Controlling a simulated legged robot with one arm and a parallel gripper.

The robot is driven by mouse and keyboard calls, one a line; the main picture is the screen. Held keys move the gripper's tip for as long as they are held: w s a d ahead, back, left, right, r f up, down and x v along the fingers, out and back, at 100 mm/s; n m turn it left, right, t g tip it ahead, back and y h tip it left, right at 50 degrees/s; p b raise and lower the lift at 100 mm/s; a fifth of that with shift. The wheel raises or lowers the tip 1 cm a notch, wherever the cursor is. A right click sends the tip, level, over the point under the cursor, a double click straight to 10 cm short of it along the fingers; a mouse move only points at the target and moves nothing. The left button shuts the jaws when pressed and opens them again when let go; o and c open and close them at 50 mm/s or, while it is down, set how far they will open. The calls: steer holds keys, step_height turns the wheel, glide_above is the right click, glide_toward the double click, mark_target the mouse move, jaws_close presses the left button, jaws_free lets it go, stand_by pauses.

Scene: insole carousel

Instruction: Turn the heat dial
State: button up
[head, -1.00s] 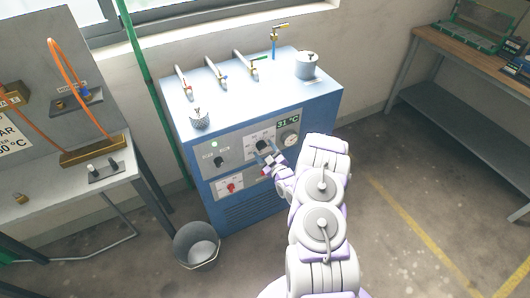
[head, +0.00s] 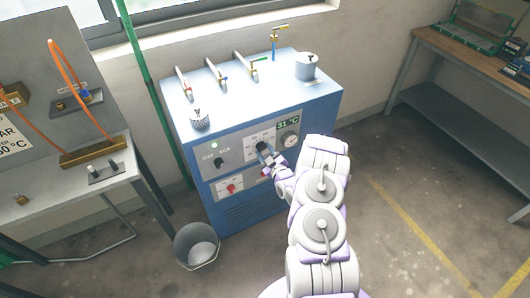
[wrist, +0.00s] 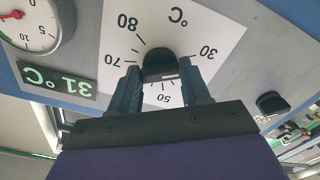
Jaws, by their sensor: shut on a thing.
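The heat dial (wrist: 160,63) is a black round knob on a white scale plate (wrist: 205,33) marked in °C, with 30, 50, 70 and 80 readable. In the wrist view the plate appears upside down. My gripper (wrist: 158,76) has its two dark fingers on either side of the knob and is shut on it. In the head view my gripper (head: 265,152) is at the front panel of the blue machine (head: 250,100), and the fingers partly cover the dial. A green display (wrist: 58,82) beside the plate reads 31 °C.
A round gauge (wrist: 28,22) and a smaller black knob (wrist: 271,103) flank the dial. A red button (head: 231,188) is below. Taps and a metal pot (head: 306,66) stand on top. A bucket (head: 197,246) is on the floor at the front left.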

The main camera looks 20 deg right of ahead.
steer(key=m+p, duration=0.2)
steer(key=m, duration=0.5)
steer(key=shift+p, duration=0.3)
steer(key=m+b, duration=0.2)
steer(key=m, duration=1.9)
steer(key=shift+f+m, duration=0.1)
steer(key=shift+m, duration=0.3)
steer(key=shift+s, duration=0.1)
steer(key=o, duration=0.8)
steer(key=shift+f, duration=0.1)
steer(key=shift+o, duration=1.3)
steer(key=shift+d, duration=0.1)
